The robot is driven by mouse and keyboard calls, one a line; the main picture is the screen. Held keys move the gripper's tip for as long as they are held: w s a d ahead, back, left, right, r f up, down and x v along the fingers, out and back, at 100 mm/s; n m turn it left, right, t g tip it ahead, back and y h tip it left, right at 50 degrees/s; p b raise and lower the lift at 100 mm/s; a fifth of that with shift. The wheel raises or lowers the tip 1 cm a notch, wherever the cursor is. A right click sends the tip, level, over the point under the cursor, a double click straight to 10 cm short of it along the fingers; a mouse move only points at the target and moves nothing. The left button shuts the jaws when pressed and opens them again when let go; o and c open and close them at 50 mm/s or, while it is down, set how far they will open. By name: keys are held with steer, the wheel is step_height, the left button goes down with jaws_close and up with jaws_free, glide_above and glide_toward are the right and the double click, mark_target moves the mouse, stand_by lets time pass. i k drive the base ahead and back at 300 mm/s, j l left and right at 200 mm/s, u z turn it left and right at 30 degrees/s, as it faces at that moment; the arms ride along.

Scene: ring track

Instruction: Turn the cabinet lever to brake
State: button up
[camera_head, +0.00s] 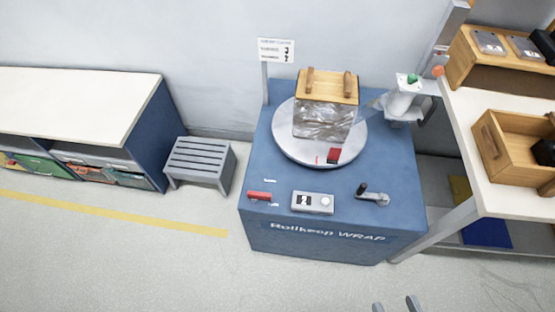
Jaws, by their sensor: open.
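The blue cabinet (262,170) carries the lettering "Rollkeep WRAP" on its front edge. A grey lever (376,199) with a black knob (362,187) lies at the right front of its top. The knob end points to the upper left. Any brake marking beside the lever is too small to read. Two grey fingertips of my gripper (395,305) show at the bottom edge, apart from each other with nothing between them. They are below the cabinet in the picture, clear of the lever. The rest of my gripper is out of view.
A round turntable (287,146) on the cabinet holds a wrapped wooden-topped load (325,110). A white shelf table (488,188) stands right. The floor in front is open.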

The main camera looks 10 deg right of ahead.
mark_target(254, 197)
steer(key=i+l+u, duration=0.2)
steer(key=u, duration=0.15)
steer(key=i+l+u, duration=0.15)
steer(key=u, duration=0.15)
steer(key=l, duration=0.1)
